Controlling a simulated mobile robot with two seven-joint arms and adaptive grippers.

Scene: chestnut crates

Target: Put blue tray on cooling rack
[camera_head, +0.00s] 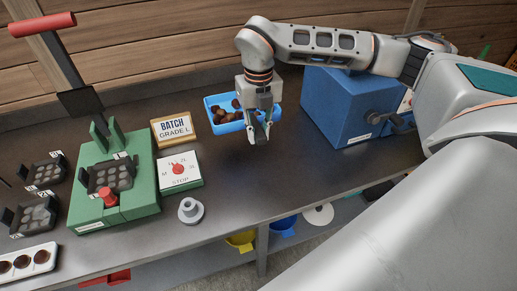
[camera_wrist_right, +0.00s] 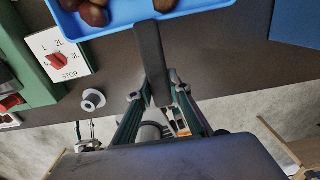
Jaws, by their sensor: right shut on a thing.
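The blue tray (camera_head: 222,129), holding several brown chestnuts (camera_head: 225,113), is near the back middle of the dark worktop in the head view. I cannot make out a cooling rack in either view.
A green press (camera_head: 112,210) with a red-handled lever stands left. A "BATCH GRADE L" sign (camera_head: 174,129), a white dial box (camera_head: 180,171) and a grey knob-like piece (camera_head: 191,211) stand between. A large blue box (camera_head: 345,110) is right of the tray. Bins sit below the worktop.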

